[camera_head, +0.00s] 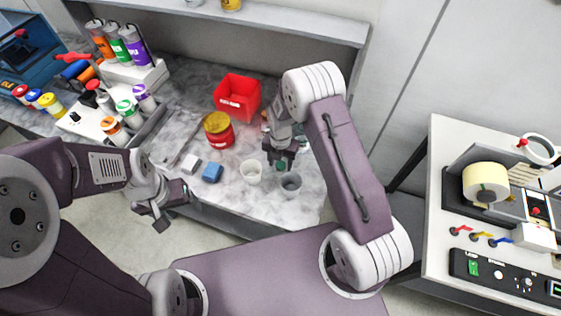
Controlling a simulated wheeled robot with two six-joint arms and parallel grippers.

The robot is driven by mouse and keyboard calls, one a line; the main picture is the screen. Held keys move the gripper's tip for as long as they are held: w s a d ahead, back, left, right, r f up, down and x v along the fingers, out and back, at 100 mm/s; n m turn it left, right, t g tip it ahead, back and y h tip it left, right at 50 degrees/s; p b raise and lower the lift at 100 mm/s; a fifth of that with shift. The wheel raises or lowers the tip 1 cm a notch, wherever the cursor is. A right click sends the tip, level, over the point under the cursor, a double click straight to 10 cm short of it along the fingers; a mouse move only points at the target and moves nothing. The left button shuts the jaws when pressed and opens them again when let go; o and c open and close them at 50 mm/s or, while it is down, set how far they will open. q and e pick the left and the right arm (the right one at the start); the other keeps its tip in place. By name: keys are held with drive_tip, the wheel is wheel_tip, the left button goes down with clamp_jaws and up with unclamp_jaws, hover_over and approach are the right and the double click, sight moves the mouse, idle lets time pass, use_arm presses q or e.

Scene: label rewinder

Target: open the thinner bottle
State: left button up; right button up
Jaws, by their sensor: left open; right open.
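My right gripper (281,158) is open and points down over the back table, behind the two small cups. A small green piece (281,167) shows right under its fingertips; I cannot tell whether they touch it. A pale, partly green object (302,142) shows just to the right of this gripper, mostly hidden by my arm. I cannot tell which of these belongs to the thinner bottle. My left gripper (162,212) is open and empty, in front of the table's front edge at the left.
A red jar with a yellow lid (218,132), a red bin (237,97), a white cup (251,172), a grey cup (290,184) and a blue block (212,173) stand on the marble table (180,125). Ink bottles crowd the left. The rewinder table (440,175) is at right.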

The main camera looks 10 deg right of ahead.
sight(281, 164)
drive_tip(key=shift+r, duration=0.6)
wheel_tip(281, 164, up, 11)
drive_tip(key=b, duration=0.2)
drive_tip(key=s+d+m+b, duration=0.1)
drive_tip(key=s+d+m, duration=0.1)
drive_tip(key=s+m, duration=0.6)
drive_tip(key=s+d+m+t+b, duration=0.1)
drive_tip(key=s+m, duration=0.8)
drive_tip(key=m, duration=1.2)
drive_tip(key=shift+d+f, duration=0.15)
drive_tip(key=shift+d, duration=0.7)
